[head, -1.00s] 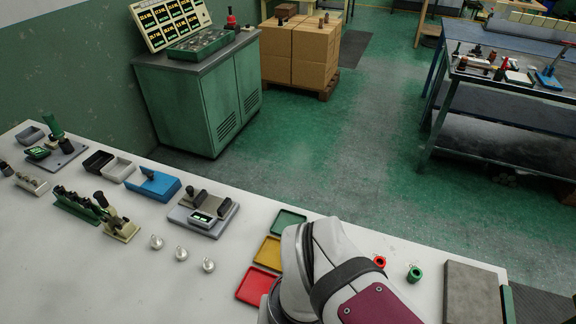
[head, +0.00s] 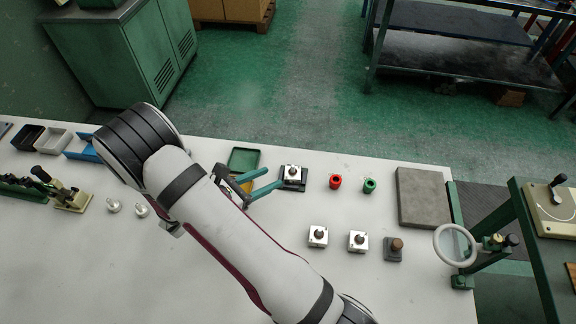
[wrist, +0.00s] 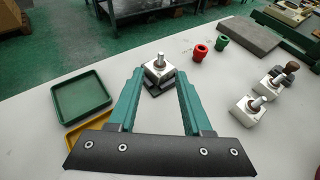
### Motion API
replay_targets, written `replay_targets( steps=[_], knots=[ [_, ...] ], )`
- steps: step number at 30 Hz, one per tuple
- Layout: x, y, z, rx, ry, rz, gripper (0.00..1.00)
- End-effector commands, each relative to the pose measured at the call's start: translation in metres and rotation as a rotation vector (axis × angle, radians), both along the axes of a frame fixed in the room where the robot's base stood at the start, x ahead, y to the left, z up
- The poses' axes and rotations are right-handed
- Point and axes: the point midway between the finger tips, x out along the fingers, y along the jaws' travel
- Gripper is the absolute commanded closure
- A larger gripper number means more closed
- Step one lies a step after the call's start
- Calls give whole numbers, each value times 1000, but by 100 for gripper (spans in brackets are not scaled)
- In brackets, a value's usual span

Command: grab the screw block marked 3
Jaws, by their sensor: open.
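A silver screw block (head: 292,170) with an upright screw stands on a dark base beyond the green tray's right side. In the wrist view this block (wrist: 155,76) shows between and just past my fingertips. Two similar screw blocks, a left one (head: 318,238) and a right one (head: 358,243), stand nearer the front; they also show at the right of the wrist view, one nearer (wrist: 246,112) and one farther (wrist: 272,86). I cannot read a number on any of them. My gripper (head: 277,177) is open and empty, its teal fingers pointing at the block on the base.
Red (head: 335,182) and green (head: 369,186) ring-shaped parts stand right of the block on the base. A dark block with a brown knob (head: 393,250) is at the front right. A grey slab (head: 425,198) lies near the right edge. A green tray (wrist: 82,97) and a yellow tray (wrist: 88,130) are at left.

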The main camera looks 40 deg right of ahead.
Motion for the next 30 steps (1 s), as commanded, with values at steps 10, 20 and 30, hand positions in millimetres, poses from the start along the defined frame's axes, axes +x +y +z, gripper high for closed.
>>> replay_targets(
  steps=[10, 20, 30],
  knots=[
    [5, -60, -23, 1, -1, -7, 50],
    [9, -90, -36, 2, -3, -2, 50],
    [9, -90, -35, 2, -4, -4, 96]
  ],
)
